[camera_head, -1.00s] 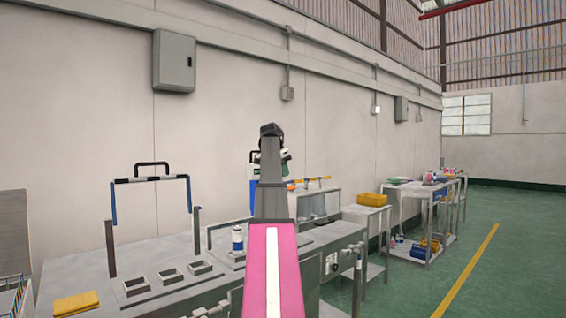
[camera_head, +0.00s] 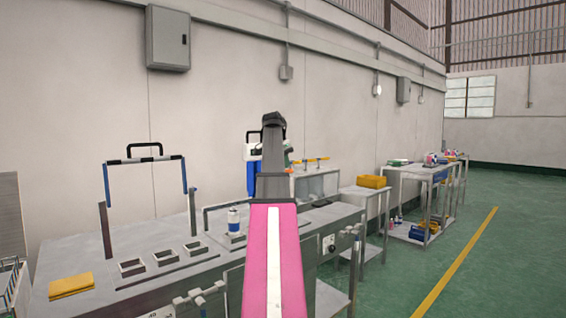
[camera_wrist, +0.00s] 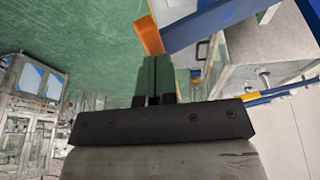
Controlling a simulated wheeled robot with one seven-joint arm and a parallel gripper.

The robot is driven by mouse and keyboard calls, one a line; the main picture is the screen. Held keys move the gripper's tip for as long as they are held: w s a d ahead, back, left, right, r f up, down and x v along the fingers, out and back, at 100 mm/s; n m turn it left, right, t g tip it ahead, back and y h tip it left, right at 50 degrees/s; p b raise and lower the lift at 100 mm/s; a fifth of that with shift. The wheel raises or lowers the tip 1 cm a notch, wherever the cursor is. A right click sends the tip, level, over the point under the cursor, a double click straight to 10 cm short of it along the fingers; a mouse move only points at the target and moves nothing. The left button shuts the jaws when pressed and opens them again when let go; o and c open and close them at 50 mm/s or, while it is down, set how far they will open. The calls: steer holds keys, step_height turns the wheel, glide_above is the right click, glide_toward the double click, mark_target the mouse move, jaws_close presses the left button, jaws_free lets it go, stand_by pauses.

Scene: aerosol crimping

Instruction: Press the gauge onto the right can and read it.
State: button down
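One small white can with a blue band (camera_head: 234,220) stands upright on the grey bench (camera_head: 80,265), just left of my pink arm in the head view. I cannot make out a second can or the gauge for certain. My arm reaches away over the bench and hides what lies behind it. My gripper (camera_wrist: 156,62) shows in the wrist view as two narrow, dark greenish fingers side by side with only a thin dark line between them. Whether they are closed on something thin is unclear. The gripper is apart from the can as far as I can see.
A yellow bin (camera_head: 372,181) sits on a side table. The green floor (camera_head: 480,275) at right is clear.

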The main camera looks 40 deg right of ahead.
steer(key=s+f+t, duration=0.4)
steer(key=f, duration=0.5)
steer(key=shift+f+m, duration=0.4)
steer(key=shift+a+f, duration=0.1)
steer(key=shift+a, duration=0.1)
stand_by(0.4)
steer(key=w+d+r+v, duration=0.1)
steer(key=w+d+v, duration=0.1)
steer(key=v, duration=1.2)
steer(key=shift+r+t, duration=0.3)
steer(key=shift+r, duration=0.1)
steer(key=shift+s, duration=0.1)
